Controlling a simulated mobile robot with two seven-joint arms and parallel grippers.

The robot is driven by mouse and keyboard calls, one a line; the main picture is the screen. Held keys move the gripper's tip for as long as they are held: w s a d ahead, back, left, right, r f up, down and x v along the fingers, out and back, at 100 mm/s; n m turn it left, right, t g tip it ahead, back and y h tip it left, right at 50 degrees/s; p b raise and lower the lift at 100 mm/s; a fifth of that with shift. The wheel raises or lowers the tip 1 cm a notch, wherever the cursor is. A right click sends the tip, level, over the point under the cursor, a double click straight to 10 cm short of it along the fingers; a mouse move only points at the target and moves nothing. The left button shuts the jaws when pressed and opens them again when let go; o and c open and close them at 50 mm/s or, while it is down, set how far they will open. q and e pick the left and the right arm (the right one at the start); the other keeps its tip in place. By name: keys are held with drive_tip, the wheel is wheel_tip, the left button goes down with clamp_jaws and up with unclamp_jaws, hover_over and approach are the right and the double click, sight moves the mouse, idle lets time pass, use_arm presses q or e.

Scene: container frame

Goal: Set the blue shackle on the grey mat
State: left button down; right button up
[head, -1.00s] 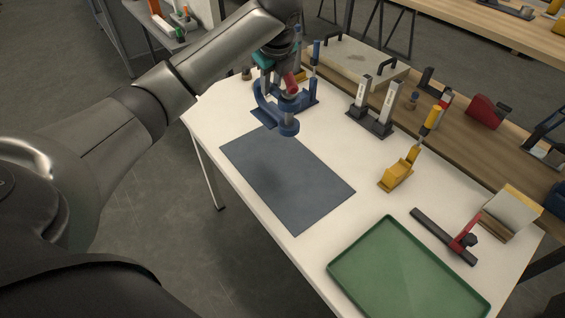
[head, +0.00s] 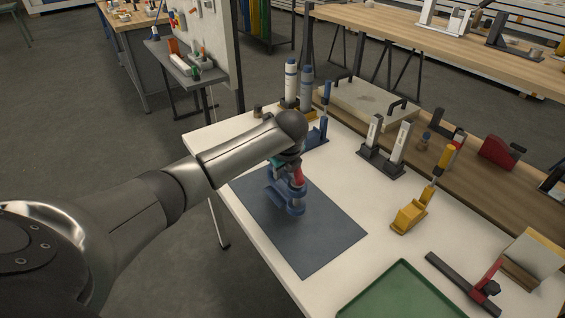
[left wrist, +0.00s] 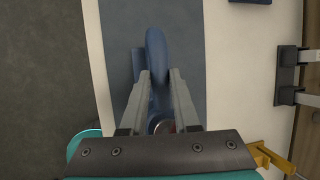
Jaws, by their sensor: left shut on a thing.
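The blue shackle (head: 275,194) is held in my left gripper (head: 296,181), over the far part of the grey mat (head: 322,240) in the head view. I cannot tell whether the shackle touches the mat or hangs just above it. In the left wrist view the shackle (left wrist: 157,48) lies between the two grey fingers of my left gripper (left wrist: 159,80), with the mat (left wrist: 188,30) behind it. My wrist partly hides the shackle. My right gripper is out of view.
The white table (head: 370,205) holds a yellow clamp (head: 411,215), a black stand with two upright posts (head: 385,150), a green tray (head: 400,295) and a red-and-black clamp (head: 470,283). Two bottles (head: 298,85) stand at the back. The mat's near half is clear.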

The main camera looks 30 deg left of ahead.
sight(283, 192)
use_arm(q)
drive_tip(key=shift+w+f+b, duration=0.1)
drive_tip(key=shift+f+b, duration=0.4)
drive_tip(key=shift+f, duration=1.45)
drive_tip(key=shift+f, duration=0.1)
drive_tip(key=c, duration=0.7)
unclamp_jaws()
drive_tip(key=shift+f, duration=0.2)
drive_tip(key=shift+o, duration=0.2)
drive_tip(key=shift+r, duration=0.1)
drive_tip(key=p+v, duration=0.3)
drive_tip(key=v, duration=0.9)
drive_tip(key=shift+r, duration=0.1)
